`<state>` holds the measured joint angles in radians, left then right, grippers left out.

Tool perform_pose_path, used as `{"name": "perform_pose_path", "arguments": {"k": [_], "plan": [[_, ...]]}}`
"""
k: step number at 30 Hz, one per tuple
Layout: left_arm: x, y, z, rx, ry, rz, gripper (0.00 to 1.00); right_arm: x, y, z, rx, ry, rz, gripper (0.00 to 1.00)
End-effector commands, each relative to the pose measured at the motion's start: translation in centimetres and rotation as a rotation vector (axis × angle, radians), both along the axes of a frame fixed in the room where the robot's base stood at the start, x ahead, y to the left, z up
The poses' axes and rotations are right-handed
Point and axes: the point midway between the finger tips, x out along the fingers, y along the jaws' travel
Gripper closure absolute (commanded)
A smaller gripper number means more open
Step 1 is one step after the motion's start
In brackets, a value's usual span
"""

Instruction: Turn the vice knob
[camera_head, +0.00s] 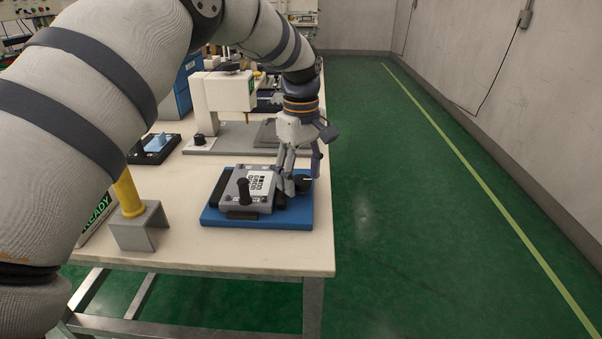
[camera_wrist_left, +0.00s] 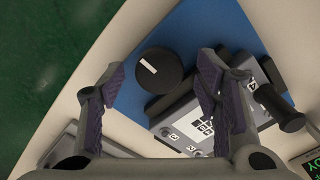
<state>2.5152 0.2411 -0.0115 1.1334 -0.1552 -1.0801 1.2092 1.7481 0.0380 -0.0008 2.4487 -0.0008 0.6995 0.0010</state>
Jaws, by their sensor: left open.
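The vice knob (camera_wrist_left: 160,70) is a round black knob with a white line on its top, in the left wrist view. It shows in the head view (camera_head: 303,183) at the right end of the grey vice (camera_head: 262,176). The vice sits on a blue base plate (camera_head: 285,221) and carries a printed keypad film (camera_head: 259,182). My left gripper (camera_head: 301,176) points down over the knob. In the left wrist view its open fingers (camera_wrist_left: 160,85) stand to either side of the knob. I cannot tell whether they touch it. My right gripper is not in view.
A black handle (camera_head: 243,191) stands up from the vice. A yellow-topped tool on a grey bracket (camera_head: 139,228) and a READY sign (camera_head: 97,214) stand at left. A white press (camera_head: 224,92) is behind. The table's front right corner (camera_head: 310,259) is bare.

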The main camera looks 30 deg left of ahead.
Motion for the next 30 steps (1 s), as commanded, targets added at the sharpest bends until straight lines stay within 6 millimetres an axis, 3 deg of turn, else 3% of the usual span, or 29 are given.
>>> {"name": "perform_pose_path", "arguments": {"k": [4, 10, 20, 30], "plan": [[-0.01, 0.0, 0.02, 0.0, 0.0, 0.0, 0.45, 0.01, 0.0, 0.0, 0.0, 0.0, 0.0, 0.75], [-0.01, 0.0, 0.04, 0.0, 0.0, 0.0, 0.9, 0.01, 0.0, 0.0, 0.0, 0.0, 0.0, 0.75], [-0.03, 0.0, 0.07, 0.0, 0.001, -0.035, 0.91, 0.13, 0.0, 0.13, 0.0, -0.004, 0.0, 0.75], [-0.03, 0.0, 0.17, 0.0, 0.0, -0.267, 0.91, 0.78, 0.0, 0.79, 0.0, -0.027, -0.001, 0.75]]}}
